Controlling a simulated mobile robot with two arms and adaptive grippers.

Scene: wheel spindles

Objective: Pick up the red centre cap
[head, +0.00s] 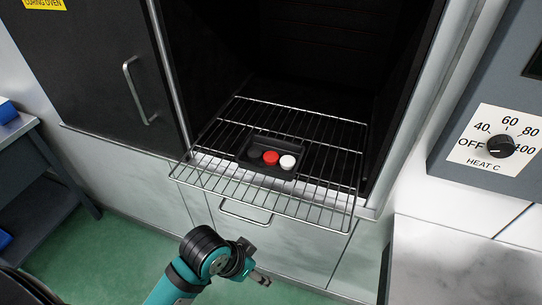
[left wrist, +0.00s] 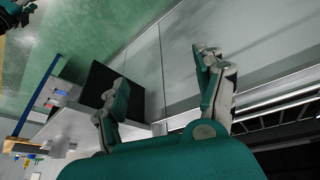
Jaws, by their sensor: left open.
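The red centre cap (head: 271,158) lies in a small black tray (head: 264,141) on the wire rack, just left of a white cap (head: 288,161). My left gripper (head: 262,278) is low in front of the oven, below the rack and well apart from the red cap. In the left wrist view the fingers of my left gripper (left wrist: 163,66) are spread with nothing between them. The red cap does not show in the left wrist view.
The wire rack (head: 190,178) sticks out of the open black oven. A drawer handle (head: 246,212) is below it. The oven's side walls bound the rack's inner part. A marble worktop (head: 465,262) and heat dial (head: 499,147) are at the right; a grey shelf unit (head: 40,185) stands at the left.

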